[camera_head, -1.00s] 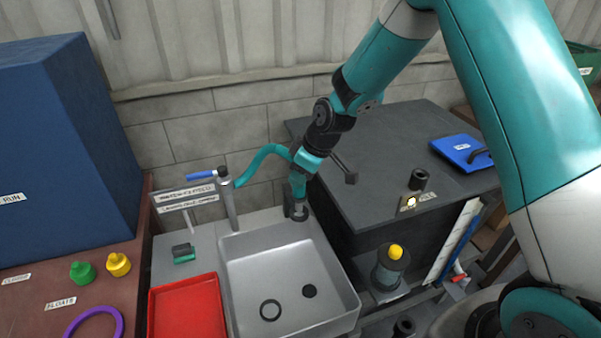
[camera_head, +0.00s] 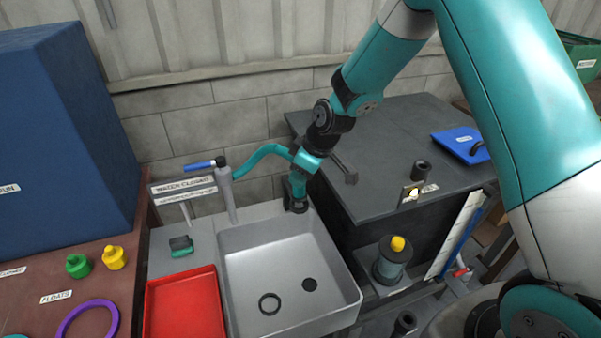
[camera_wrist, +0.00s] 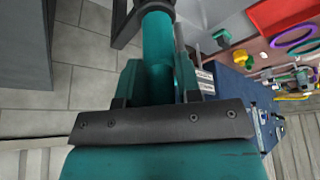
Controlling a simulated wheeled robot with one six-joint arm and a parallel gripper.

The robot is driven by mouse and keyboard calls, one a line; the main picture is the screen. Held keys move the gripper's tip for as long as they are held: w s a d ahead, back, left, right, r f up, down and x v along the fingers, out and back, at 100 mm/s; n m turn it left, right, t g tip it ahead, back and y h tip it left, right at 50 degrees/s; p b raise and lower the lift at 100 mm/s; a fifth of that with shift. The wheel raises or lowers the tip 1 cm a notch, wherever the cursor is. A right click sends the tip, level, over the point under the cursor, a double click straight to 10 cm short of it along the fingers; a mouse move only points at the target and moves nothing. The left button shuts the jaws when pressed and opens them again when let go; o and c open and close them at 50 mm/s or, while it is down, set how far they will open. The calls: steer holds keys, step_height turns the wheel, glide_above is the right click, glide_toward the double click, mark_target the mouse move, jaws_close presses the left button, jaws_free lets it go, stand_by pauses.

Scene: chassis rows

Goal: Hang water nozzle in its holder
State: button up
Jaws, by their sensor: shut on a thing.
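The water nozzle (camera_head: 298,187) is a teal tube with a dark lower end, hanging roughly upright at the sink's back right corner. A curved teal hose (camera_head: 262,152) runs from it to the grey tap post. My gripper (camera_head: 305,160) is shut on the nozzle's upper part. In the wrist view the nozzle (camera_wrist: 158,50) stands between my gripper's fingers (camera_wrist: 158,85). A dark fitting (camera_head: 296,206), perhaps the holder, shows at the nozzle's lower end. I cannot tell whether the nozzle is seated in it or only beside it.
A black cabinet (camera_head: 345,205) stands close right of the nozzle. A red tray (camera_head: 182,305) lies left of the sink. The blue-handled tap post (camera_head: 227,190) stands behind the sink, beside a water sign (camera_head: 182,186).

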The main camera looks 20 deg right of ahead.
steer(key=shift+f+b, duration=0.7)
steer(key=shift+f, duration=0.3)
steer(key=o, duration=1.1)
steer(key=b+v, duration=0.2)
steer(key=v, duration=1.5)
steer(key=shift+s+r+b, duration=0.15)
steer(key=shift+r+b, duration=0.1)
steer(key=shift+b, duration=0.15)
steer(key=s+a+g, duration=0.1)
steer(key=s+a, duration=0.2)
steer(key=s, duration=0.5)
steer(key=s+a+m+g, duration=0.1)
steer(key=s+a, duration=0.2)
steer(key=s, duration=0.5)
steer(key=s+a+r+m, duration=0.1)
steer(key=s+a, duration=0.2)
steer(key=s, duration=0.5)
steer(key=shift+a+g+y, duration=0.35)
steer(key=shift+g+y, duration=0.05)
